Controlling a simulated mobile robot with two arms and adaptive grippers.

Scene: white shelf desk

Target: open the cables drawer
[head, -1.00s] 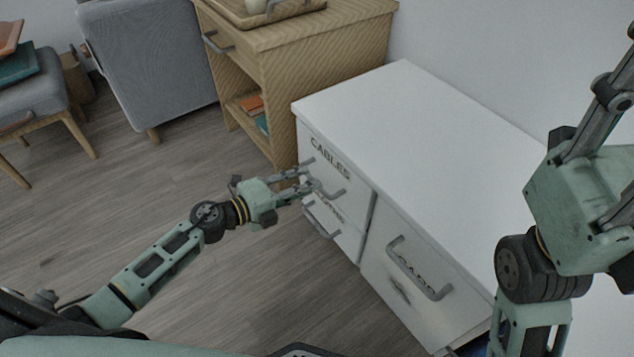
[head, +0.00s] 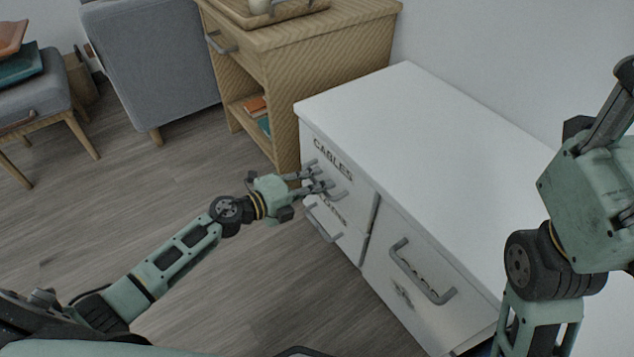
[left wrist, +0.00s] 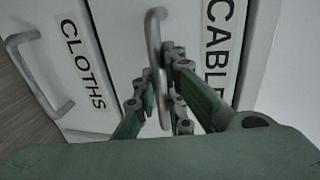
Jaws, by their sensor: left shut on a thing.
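The cables drawer (head: 311,148) is the upper left front of the white desk, with the word CABLES on it. It looks closed, flush with the front around it. My left gripper (head: 322,184) is at its grey handle (head: 341,194). In the left wrist view the fingers (left wrist: 168,85) are shut on the handle (left wrist: 155,45), one on each side of it. The CABLES label (left wrist: 217,45) shows to the right there.
Below is the cloths drawer, with its handle (head: 322,222) and label (left wrist: 82,62). A larger front with a grey handle (head: 420,272) is to the right. A wooden cabinet (head: 330,55) stands behind. The floor (head: 130,200) left of the desk is clear.

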